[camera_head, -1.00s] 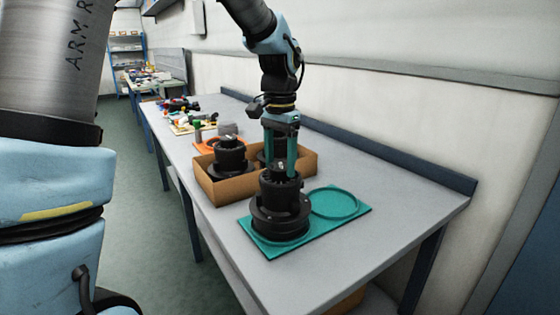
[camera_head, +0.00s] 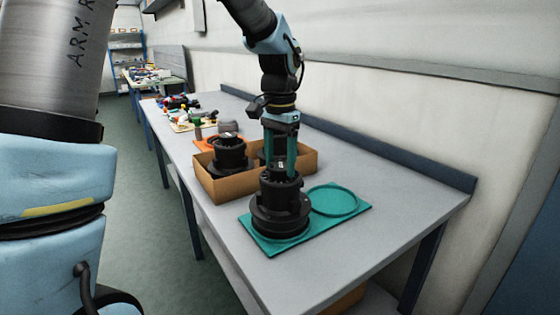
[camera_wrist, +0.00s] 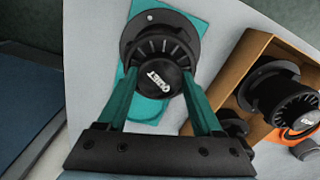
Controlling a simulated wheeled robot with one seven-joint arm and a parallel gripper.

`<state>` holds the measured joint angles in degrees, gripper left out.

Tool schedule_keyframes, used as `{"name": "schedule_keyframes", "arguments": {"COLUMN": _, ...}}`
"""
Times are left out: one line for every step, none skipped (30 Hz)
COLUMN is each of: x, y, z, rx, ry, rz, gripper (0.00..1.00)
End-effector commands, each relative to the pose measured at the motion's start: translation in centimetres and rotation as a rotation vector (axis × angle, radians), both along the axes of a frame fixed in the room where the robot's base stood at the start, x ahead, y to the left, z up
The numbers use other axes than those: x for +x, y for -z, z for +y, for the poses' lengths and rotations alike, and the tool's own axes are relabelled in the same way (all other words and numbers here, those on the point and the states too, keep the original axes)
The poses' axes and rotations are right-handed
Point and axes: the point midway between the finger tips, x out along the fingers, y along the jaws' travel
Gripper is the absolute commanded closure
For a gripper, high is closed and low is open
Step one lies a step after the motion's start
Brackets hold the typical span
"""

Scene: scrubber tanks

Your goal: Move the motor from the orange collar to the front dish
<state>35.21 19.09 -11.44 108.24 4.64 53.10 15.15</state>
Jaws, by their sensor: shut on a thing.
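A black, stepped, finned motor (camera_head: 280,207) stands upright over the front dish area of a teal tray (camera_head: 262,246); the motor hides most of that dish. My gripper (camera_head: 280,172) reaches down from above with teal fingers shut on the motor's upper part. In the wrist view, the motor (camera_wrist: 160,50) sits between the two fingers of my gripper (camera_wrist: 160,76), with white lettering on its cap. I cannot tell whether its base fully touches the dish. The other round dish (camera_head: 334,201) on the tray is empty.
A cardboard box (camera_head: 225,188) holding black motor-like parts (camera_head: 230,155) stands just behind the tray. Several small coloured items (camera_head: 180,103) lie farther along the grey table (camera_head: 370,240). The table's right front is clear. A wall runs along the back.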

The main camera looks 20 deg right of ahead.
Motion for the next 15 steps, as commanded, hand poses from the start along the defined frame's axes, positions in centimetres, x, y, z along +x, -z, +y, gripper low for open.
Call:
{"name": "schedule_keyframes", "arguments": {"x": 0.05, "y": -0.11, "z": -0.05, "rx": -0.002, "ry": 0.0, "rz": -0.002, "gripper": 1.0}}
{"name": "schedule_keyframes", "arguments": {"x": 0.05, "y": -0.08, "z": -0.05, "rx": -0.002, "ry": 0.0, "rz": -0.002, "gripper": 1.0}}
{"name": "schedule_keyframes", "arguments": {"x": 0.05, "y": -0.04, "z": -0.05, "rx": -0.002, "ry": 0.0, "rz": -0.002, "gripper": 1.0}}
{"name": "schedule_keyframes", "arguments": {"x": 0.05, "y": -0.03, "z": -0.05, "rx": -0.002, "ry": 0.0, "rz": -0.002, "gripper": 1.0}}
{"name": "schedule_keyframes", "arguments": {"x": 0.05, "y": -0.05, "z": -0.05, "rx": -0.002, "ry": 0.0, "rz": -0.002, "gripper": 1.0}}
{"name": "schedule_keyframes", "arguments": {"x": 0.05, "y": -0.05, "z": -0.05, "rx": -0.002, "ry": 0.0, "rz": -0.002, "gripper": 1.0}}
{"name": "schedule_keyframes", "arguments": {"x": 0.05, "y": -0.05, "z": -0.06, "rx": -0.002, "ry": 0.0, "rz": -0.002, "gripper": 1.0}}
{"name": "schedule_keyframes", "arguments": {"x": 0.05, "y": -0.05, "z": -0.06, "rx": -0.002, "ry": 0.0, "rz": -0.002, "gripper": 1.0}}
{"name": "schedule_keyframes", "arguments": {"x": 0.05, "y": -0.05, "z": -0.06, "rx": -0.002, "ry": 0.0, "rz": -0.002, "gripper": 1.0}}
{"name": "schedule_keyframes", "arguments": {"x": 0.05, "y": -0.05, "z": -0.06, "rx": -0.002, "ry": 0.0, "rz": -0.002, "gripper": 1.0}}
{"name": "schedule_keyframes", "arguments": {"x": 0.05, "y": -0.05, "z": -0.06, "rx": -0.002, "ry": 0.0, "rz": -0.002, "gripper": 1.0}}
{"name": "schedule_keyframes", "arguments": {"x": 0.05, "y": -0.06, "z": -0.06, "rx": -0.002, "ry": 0.0, "rz": -0.002, "gripper": 0.29}}
{"name": "schedule_keyframes", "arguments": {"x": 0.05, "y": -0.05, "z": -0.06, "rx": -0.002, "ry": 0.0, "rz": -0.002, "gripper": 0.26}}
{"name": "schedule_keyframes", "arguments": {"x": 0.05, "y": -0.05, "z": -0.05, "rx": -0.002, "ry": 0.0, "rz": -0.002, "gripper": 0.23}}
{"name": "schedule_keyframes", "arguments": {"x": 0.04, "y": -0.03, "z": -0.05, "rx": -0.002, "ry": 0.0, "rz": -0.002, "gripper": 0.18}}
